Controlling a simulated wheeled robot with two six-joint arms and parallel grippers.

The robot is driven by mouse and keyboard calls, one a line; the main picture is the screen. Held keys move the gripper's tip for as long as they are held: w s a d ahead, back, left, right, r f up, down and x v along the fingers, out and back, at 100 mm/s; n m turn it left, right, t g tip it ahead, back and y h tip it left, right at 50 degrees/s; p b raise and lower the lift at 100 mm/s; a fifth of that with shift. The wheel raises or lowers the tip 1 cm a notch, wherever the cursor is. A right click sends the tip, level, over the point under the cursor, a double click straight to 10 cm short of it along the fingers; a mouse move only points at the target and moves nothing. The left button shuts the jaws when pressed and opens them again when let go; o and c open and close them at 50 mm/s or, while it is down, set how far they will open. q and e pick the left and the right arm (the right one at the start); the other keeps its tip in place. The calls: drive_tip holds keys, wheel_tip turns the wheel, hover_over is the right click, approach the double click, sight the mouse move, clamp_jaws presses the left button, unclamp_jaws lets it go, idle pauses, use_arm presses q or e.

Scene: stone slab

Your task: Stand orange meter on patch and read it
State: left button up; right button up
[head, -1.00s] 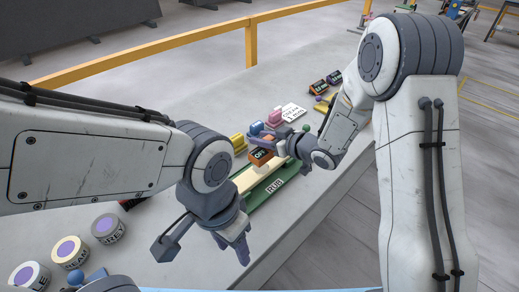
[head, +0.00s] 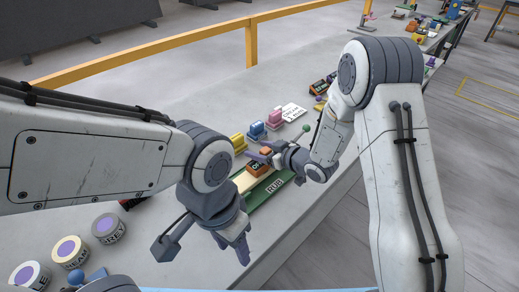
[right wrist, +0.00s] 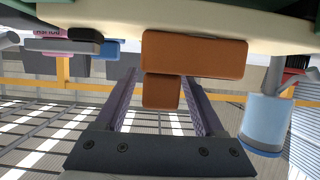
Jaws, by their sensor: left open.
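The orange meter (head: 256,168) sits on the cream strip (head: 230,192) beside the green board marked RUB (head: 275,187). Its dark display faces the head camera, but its text is too small to read. In the right wrist view, the meter's body (right wrist: 210,55) is against the pale surface and its narrower handle (right wrist: 161,91) lies between the fingers. My right gripper (right wrist: 161,100) is open around the handle, with a gap on each side. My left gripper (head: 234,245) is open and empty, in front of the strip, pointing down.
Several labelled round tins (head: 108,228) stand at the lower left.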

drive_tip(key=shift+r+p, duration=0.3)
drive_tip(key=shift+r, duration=0.05)
drive_tip(key=b+v, duration=0.1)
drive_tip(key=v, duration=1.1)
drive_tip(key=s+a+r+g+h, duration=0.1)
drive_tip(key=s+g+h, duration=0.3)
drive_tip(key=s, duration=0.9)
drive_tip(key=s+a+r+m+g+h, duration=0.1)
drive_tip(key=s+g+h, duration=0.3)
drive_tip(key=s, duration=1)
drive_tip(key=shift+s+a+r+m+g, duration=0.15)
drive_tip(key=shift+a+r+m+g, duration=0.15)
drive_tip(key=shift+a+r+g, duration=0.35)
drive_tip(key=shift+d+r, duration=0.15)
drive_tip(key=shift+r, duration=0.1)
